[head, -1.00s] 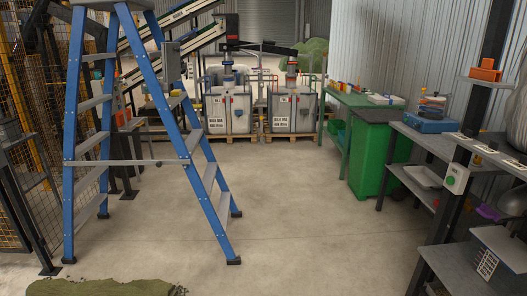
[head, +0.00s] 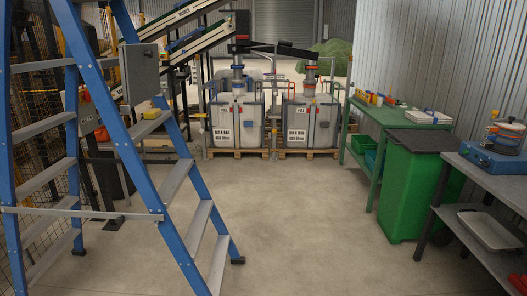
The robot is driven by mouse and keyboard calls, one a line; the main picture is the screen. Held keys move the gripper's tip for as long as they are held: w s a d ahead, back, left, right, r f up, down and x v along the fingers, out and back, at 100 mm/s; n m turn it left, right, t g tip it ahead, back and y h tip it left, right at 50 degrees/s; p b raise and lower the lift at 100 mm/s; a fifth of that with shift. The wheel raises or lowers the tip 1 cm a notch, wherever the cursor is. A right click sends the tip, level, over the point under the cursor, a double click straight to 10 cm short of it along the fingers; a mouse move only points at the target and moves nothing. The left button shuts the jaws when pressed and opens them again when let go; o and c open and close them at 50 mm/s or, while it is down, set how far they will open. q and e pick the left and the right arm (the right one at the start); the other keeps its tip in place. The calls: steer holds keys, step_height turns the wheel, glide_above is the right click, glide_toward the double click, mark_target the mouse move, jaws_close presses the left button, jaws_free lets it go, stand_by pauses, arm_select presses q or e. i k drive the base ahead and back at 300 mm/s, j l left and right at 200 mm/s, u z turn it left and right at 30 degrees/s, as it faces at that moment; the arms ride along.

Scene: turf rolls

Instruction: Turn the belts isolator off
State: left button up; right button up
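No switch that I can clearly read as the belts isolator shows in the head view. A grey box (head: 138,73) stands upright behind the blue stepladder, near the conveyor belts; I cannot tell whether it is the isolator. Two sloping conveyor belts (head: 186,41) rise to the right behind it. A grey panel with lettering (head: 89,122) is partly hidden behind the ladder; a red part (head: 85,96) shows just above it. Neither of my grippers is in view.
The blue stepladder (head: 122,135) stands open at the left, close to me. Two white bulk containers (head: 236,122) stand on pallets ahead. A green bin (head: 408,190) and a grey bench (head: 480,172) line the right. The middle floor (head: 290,215) is clear.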

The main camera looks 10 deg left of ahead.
mark_target(86, 96)
steer(key=i+l+z, duration=0.2)
steer(key=i+z, duration=0.15)
steer(key=i, duration=0.7)
steer(key=i+z, duration=0.3)
steer(key=i, duration=0.7)
steer(key=i+j+u, duration=0.2)
steer(key=i+u, duration=0.15)
steer(key=i, duration=0.4)
steer(key=i+u, duration=0.35)
steer(key=i, duration=0.4)
steer(key=i+l+u, duration=0.2)
steer(key=i+u, duration=0.15)
steer(key=i, duration=0.4)
steer(key=i+u, duration=0.85)
steer(key=i+l+u, duration=0.2)
steer(key=i+u, duration=0.5)
steer(key=u, duration=0.15)
steer(key=i+l+u, duration=0.15)
steer(key=u, duration=0.25)
steer(key=i+l+u, duration=0.2)
steer(key=u, duration=0.2)
steer(key=i+l+u, duration=0.25)
steer(key=u, duration=0.15)
steer(key=i+l, duration=0.05)
